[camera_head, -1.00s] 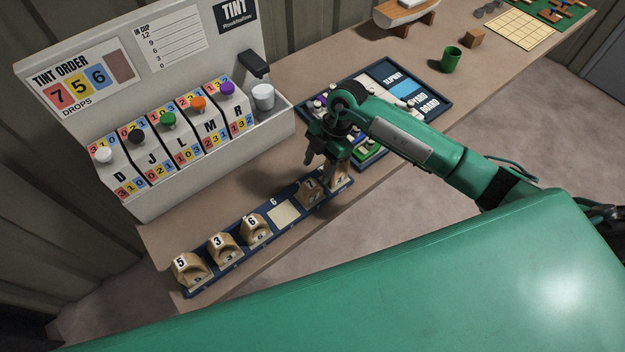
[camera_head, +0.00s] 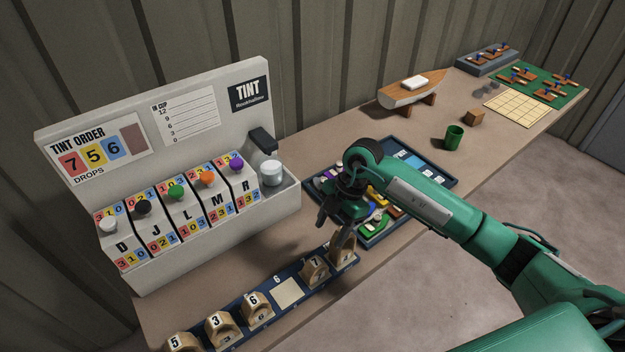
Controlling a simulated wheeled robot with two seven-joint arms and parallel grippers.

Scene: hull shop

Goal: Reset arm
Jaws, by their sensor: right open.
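My right gripper (camera_head: 336,226) is open and empty in the head view. It points down above the right end of the blue number rail (camera_head: 231,334), over the bench. The rail bears several wooden numbered blocks. They include a block marked 3 (camera_head: 220,327), one marked 6 (camera_head: 257,307) and one marked 7 (camera_head: 315,269). A bare cream slot (camera_head: 286,292) lies between the 6 and the 7. The block at the right end (camera_head: 343,246) is partly hidden by my gripper. My left gripper is not in view.
The tint machine (camera_head: 180,232) with coloured knobs stands at the left, with a white cup (camera_head: 271,173) in its right bay. A dark tray (camera_head: 433,176) lies behind my right arm. A boat model (camera_head: 412,93), green cup (camera_head: 453,138) and wooden cube (camera_head: 474,117) stand farther back.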

